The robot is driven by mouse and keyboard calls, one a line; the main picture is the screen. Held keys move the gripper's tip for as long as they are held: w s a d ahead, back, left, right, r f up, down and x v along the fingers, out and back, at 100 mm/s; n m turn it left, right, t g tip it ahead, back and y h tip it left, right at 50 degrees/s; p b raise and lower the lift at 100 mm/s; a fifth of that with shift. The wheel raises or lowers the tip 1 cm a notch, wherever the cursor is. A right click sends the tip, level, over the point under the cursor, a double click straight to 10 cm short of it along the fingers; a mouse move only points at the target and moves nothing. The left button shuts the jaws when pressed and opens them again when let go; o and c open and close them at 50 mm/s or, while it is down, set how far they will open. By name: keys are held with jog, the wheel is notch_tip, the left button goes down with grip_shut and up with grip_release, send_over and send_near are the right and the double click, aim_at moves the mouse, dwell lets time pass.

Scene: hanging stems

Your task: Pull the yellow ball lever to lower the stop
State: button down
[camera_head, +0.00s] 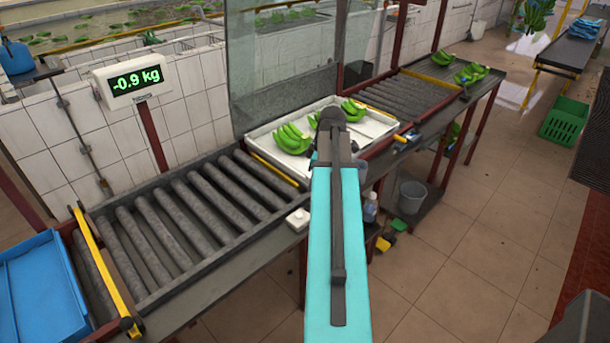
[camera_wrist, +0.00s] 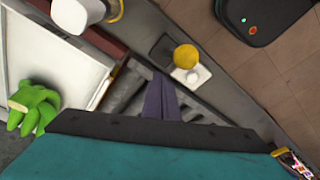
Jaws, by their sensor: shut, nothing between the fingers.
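In the wrist view the yellow ball (camera_wrist: 186,56) stands beside a small dark plate, with a white round knob (camera_wrist: 198,74) close to it. My gripper (camera_wrist: 161,82) is shut and empty. Its fingertips show just below and left of the ball in the picture, apart from it; I cannot tell the height gap. In the head view my arm hides the gripper and I cannot make out the ball. Yellow bars cross the conveyor at its left end (camera_head: 100,255) and beside the tray (camera_head: 272,169); I cannot tell which is the stop.
A white tray (camera_head: 262,141) holds green bananas (camera_head: 292,138). Grey rollers (camera_head: 185,215) lie left of it, and a blue crate (camera_head: 45,285) stands at the far left. The scale display (camera_head: 135,82) reads -0.9 kg. Tiled floor on the right is mostly clear.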

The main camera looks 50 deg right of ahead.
notch_tip(320, 180, up, 8)
jog(key=p, duration=0.4)
jog(key=shift+f, duration=0.25)
jog(key=shift+s+f, duration=0.1)
dwell(0.5)
